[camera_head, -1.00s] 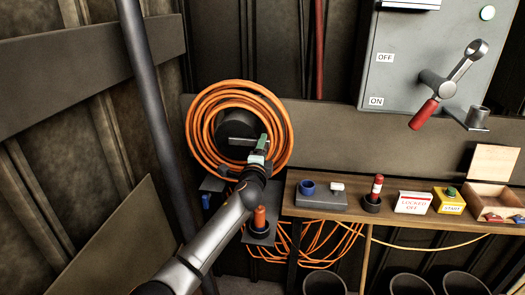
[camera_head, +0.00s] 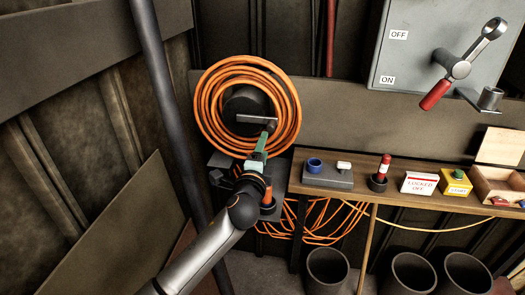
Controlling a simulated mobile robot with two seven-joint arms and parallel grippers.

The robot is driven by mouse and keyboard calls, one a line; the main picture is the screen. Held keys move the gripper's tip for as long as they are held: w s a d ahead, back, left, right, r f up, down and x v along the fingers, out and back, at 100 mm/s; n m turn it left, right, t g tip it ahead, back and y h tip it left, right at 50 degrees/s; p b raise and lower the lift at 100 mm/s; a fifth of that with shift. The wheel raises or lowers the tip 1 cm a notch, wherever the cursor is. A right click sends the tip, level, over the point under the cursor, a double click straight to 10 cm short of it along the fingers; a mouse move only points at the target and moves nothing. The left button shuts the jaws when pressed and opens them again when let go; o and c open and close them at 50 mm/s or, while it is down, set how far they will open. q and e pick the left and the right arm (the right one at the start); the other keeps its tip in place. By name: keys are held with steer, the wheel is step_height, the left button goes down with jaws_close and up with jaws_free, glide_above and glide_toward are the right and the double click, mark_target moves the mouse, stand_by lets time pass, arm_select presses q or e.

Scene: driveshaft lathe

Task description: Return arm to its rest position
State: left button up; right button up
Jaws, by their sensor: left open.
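My left arm comes in from the bottom of the head view. Its gripper (camera_head: 258,152) is open and sits in front of the lower part of the orange cable coil (camera_head: 205,112), below the reel's dark hub (camera_head: 240,112) and grey bar. I see nothing between its fingers. An orange plug-like piece (camera_head: 268,192) stands on the small dark shelf just right of my wrist, partly hidden by it. My right gripper is not in the picture.
A wooden bench (camera_head: 345,182) to the right carries a blue ring, a red-tipped piece, a "LOCKED OFF" sign (camera_head: 419,184) and a yellow start box (camera_head: 456,182). A grey switch box (camera_head: 400,62) hangs above. A dark pole (camera_head: 170,110) stands left of my arm. Black bins (camera_head: 327,272) stand below.

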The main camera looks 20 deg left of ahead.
arm_select(q)
steer(key=shift+s+d, duration=0.1)
steer(key=shift+s, duration=0.25)
steer(key=s+d+f+n+g+h, duration=0.25)
steer(key=s+f, duration=0.35)
steer(key=f, duration=0.4)
steer(key=s+d+f+n+g+h, duration=0.25)
steer(key=s+f, duration=0.35)
steer(key=f, duration=0.4)
steer(key=s+d+f+n+g, duration=0.1)
steer(key=s+f+n, duration=0.1)
steer(key=s, duration=0.4)
steer(key=s+d+f+n+g+h+p, duration=0.1)
steer(key=s+f+n, duration=0.2)
steer(key=s+f, duration=0.2)
steer(key=s+d+f+n+g, duration=0.1)
steer(key=s+d+f+n, duration=0.1)
steer(key=s, duration=0.6)
steer(key=shift+s+f+n+p, duration=0.3)
steer(key=shift+s+f+n, duration=0.1)
steer(key=shift+f+n, duration=0.4)
steer(key=shift+f, duration=0.1)
